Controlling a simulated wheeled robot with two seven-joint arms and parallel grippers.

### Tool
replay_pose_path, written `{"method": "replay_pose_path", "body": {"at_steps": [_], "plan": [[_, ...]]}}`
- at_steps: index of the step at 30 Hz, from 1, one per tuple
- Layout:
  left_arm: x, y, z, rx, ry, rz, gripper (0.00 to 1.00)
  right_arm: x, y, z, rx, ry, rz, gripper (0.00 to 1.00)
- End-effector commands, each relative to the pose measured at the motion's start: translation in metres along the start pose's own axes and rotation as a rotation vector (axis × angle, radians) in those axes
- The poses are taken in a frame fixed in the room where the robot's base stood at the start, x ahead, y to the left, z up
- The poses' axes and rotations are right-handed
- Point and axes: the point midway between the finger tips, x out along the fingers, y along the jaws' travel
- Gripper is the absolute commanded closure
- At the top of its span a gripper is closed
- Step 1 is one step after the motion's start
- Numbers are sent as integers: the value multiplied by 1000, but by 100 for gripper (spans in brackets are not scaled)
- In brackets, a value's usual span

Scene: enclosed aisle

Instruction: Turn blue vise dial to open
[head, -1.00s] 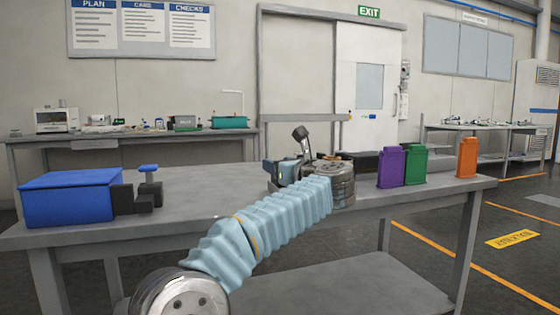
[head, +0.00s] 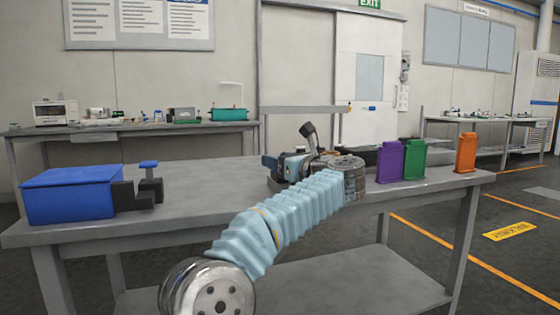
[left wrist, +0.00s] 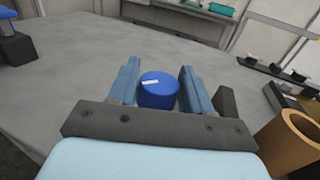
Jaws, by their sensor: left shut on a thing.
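In the left wrist view a round blue dial (left wrist: 159,90) with a white mark on top sits between the two blue fingers of my left gripper (left wrist: 160,88). The gripper is shut on the dial. In the head view my left gripper (head: 285,165) is low over the middle of the grey table, and I cannot make out the dial there. A blue box-shaped body (head: 72,194) with black blocks (head: 135,197) and a small blue T-shaped top (head: 149,165) stands on the table's left end. My right gripper is not in view.
Purple (head: 389,162), green (head: 414,160) and orange (head: 466,153) holders stand along the right of the table (head: 200,178). Bare table top lies between the blue body and my left gripper. A bench (head: 130,130) with equipment stands behind.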

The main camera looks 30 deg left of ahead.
Motion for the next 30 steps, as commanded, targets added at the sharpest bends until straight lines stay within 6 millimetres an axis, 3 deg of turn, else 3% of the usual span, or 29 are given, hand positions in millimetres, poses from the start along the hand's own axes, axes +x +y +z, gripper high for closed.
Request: {"method": "replay_pose_path", "body": {"at_steps": [17, 18, 21, 30], "plan": [[3, 2, 1, 0, -4, 6, 82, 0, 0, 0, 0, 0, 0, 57], [3, 2, 1, 0, -3, 6, 47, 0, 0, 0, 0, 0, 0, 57], [3, 1, 0, 0, -3, 5, 32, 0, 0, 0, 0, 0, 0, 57], [1, 1, 0, 0, -1, 2, 32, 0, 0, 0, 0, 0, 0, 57]]}}
